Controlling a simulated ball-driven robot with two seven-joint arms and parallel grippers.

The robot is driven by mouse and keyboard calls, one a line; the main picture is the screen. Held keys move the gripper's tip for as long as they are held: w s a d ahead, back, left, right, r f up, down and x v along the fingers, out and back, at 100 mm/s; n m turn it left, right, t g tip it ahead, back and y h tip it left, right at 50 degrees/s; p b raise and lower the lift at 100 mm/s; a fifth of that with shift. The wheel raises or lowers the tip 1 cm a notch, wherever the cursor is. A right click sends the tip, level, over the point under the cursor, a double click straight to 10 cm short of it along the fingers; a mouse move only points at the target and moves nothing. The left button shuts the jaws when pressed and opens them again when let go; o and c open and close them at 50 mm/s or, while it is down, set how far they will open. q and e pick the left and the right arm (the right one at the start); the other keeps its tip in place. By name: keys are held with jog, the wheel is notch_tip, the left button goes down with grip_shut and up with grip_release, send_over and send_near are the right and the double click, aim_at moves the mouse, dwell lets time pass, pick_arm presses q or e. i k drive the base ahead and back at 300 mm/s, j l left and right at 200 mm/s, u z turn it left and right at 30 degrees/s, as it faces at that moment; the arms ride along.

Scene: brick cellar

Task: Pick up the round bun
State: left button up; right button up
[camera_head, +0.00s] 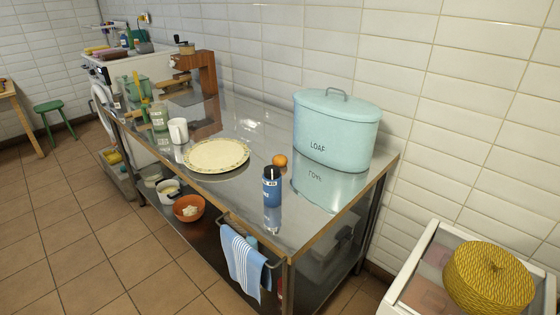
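A small round orange-brown thing (280,160), which looks like the round bun, sits on the steel table (225,198). It is just left of the pale blue LOAF bin (337,130), behind the blue canister (271,186) and right of the cream patterned plate (217,155). It is small in the view, so its surface detail is unclear. Neither of my grippers shows in the view.
A white mug (178,131), a jar (159,117) and a wooden device with a crank (196,72) stand farther left on the table. A striped towel (246,262) hangs at the front rail. A white-framed case (409,268) with a yellow woven item (488,279) stands right.

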aim_at(280, 160)
jog(key=j+z, duration=0.1)
jog(key=z, duration=0.65)
jog(key=j+z, duration=0.35)
jog(key=i+j+z, duration=0.1)
jog(key=j+z, duration=0.6)
jog(key=k+l, duration=0.05)
